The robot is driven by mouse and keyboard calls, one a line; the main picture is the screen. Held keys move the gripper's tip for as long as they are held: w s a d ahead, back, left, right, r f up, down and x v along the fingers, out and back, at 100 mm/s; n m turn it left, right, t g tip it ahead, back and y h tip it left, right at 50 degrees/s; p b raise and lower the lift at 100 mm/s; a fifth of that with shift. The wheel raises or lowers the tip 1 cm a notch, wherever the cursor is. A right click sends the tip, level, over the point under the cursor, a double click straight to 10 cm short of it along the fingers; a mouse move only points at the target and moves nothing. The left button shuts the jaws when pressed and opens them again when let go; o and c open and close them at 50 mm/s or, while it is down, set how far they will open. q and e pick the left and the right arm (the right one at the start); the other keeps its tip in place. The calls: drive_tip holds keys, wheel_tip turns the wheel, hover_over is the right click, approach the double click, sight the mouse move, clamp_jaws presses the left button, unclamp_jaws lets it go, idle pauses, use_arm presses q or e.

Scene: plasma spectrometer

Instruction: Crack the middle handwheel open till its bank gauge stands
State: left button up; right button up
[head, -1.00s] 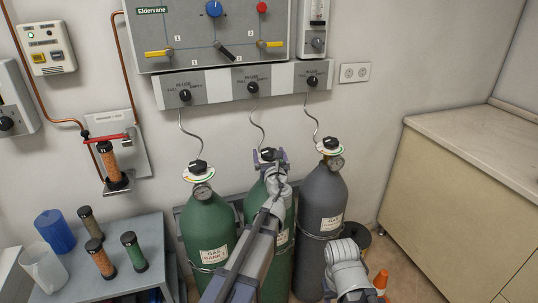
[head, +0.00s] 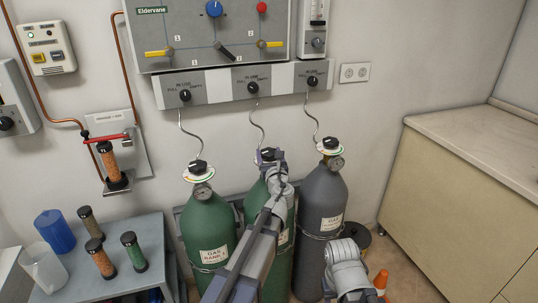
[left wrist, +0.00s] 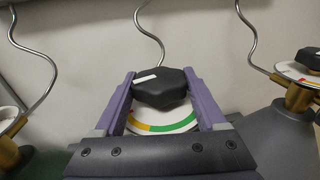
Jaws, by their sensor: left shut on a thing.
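The middle handwheel (left wrist: 162,92) is a black knob with a white mark pointing left, above a white disc with a green and yellow band (left wrist: 165,128). It sits on top of the middle green cylinder (head: 283,225). My left gripper (head: 269,156) is shut on this handwheel; in the left wrist view its purple fingers (left wrist: 160,95) press either side. The middle round black instrument (head: 252,88) on the grey strip is labelled in-use, full and empty; its pointer is too small to read.
Another green cylinder (head: 207,232) stands left and a grey cylinder (head: 322,205) right, each with its own black handwheel. Thin hoses rise to the strip. A table (head: 128,283) with several small canisters is at left.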

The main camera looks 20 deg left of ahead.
use_arm(q)
drive_tip(key=n+g+y, duration=0.1)
drive_tip(key=y, duration=0.1)
drive_tip(key=n+g+y, duration=0.2)
drive_tip(key=shift+w+d+n+y, duration=0.1)
drive_tip(key=shift+w+n+y, duration=0.1)
drive_tip(key=shift+n+y, duration=0.1)
drive_tip(key=shift+s+n+g+y, duration=0.15)
drive_tip(key=shift+n+g+y, duration=1)
drive_tip(key=shift+g, duration=0.25)
drive_tip(key=o, duration=1.3)
drive_tip(key=shift+v, duration=3.85)
